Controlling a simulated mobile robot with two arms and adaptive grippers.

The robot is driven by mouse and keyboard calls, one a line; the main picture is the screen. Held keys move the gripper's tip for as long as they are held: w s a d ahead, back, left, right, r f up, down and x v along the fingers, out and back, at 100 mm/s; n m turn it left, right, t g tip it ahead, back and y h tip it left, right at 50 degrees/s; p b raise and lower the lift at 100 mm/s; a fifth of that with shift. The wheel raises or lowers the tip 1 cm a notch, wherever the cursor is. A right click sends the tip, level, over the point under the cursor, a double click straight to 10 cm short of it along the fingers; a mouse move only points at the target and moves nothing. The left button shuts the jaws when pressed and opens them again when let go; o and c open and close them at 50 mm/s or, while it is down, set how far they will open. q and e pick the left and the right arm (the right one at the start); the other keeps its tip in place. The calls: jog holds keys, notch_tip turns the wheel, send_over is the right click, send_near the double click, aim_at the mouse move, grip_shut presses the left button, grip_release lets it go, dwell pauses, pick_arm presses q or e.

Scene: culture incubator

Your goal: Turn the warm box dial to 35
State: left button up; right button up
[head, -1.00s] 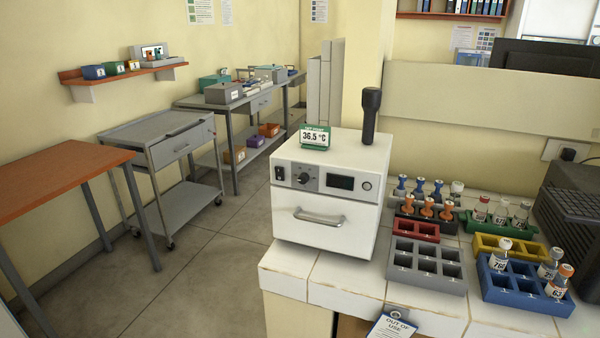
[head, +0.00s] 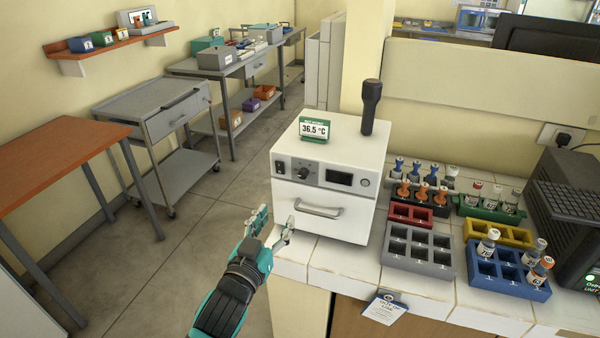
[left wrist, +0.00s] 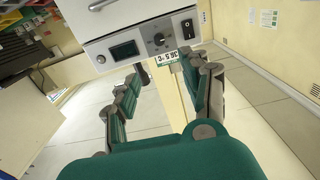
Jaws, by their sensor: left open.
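The white warm box (head: 333,168) stands on the tiled counter. Its black dial (head: 303,172) sits on the grey front panel, between a black switch and a dark display; where the dial points is too small to read. The dial also shows in the left wrist view (left wrist: 159,40). A green-framed sign (head: 315,129) on top reads 36.5 °C. My left gripper (head: 272,228) is open and empty, in front of the box, below and left of the dial and apart from it. In the left wrist view its fingers (left wrist: 165,85) are spread below the panel. My right gripper is out of view.
A drawer-like handle (head: 319,208) sticks out below the panel. A black torch-like object (head: 371,105) stands on the box. A grey rack (head: 418,252) and several coloured racks with vials fill the counter to the right. A tag (head: 384,308) hangs at the counter's front. Left of the box is open floor.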

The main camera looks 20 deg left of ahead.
aim_at(302, 175)
pick_arm(q)
jog(key=w+p, duration=0.1)
jog(key=w, duration=0.4)
jog(key=w+p, duration=0.1)
jog(key=w, duration=0.5)
jog(key=w+p, duration=0.1)
jog(key=w, duration=0.4)
jog(key=shift+w+d+p, duration=0.25)
jog(key=shift+d+p, duration=0.05)
jog(key=shift+f, duration=0.1)
grip_shut()
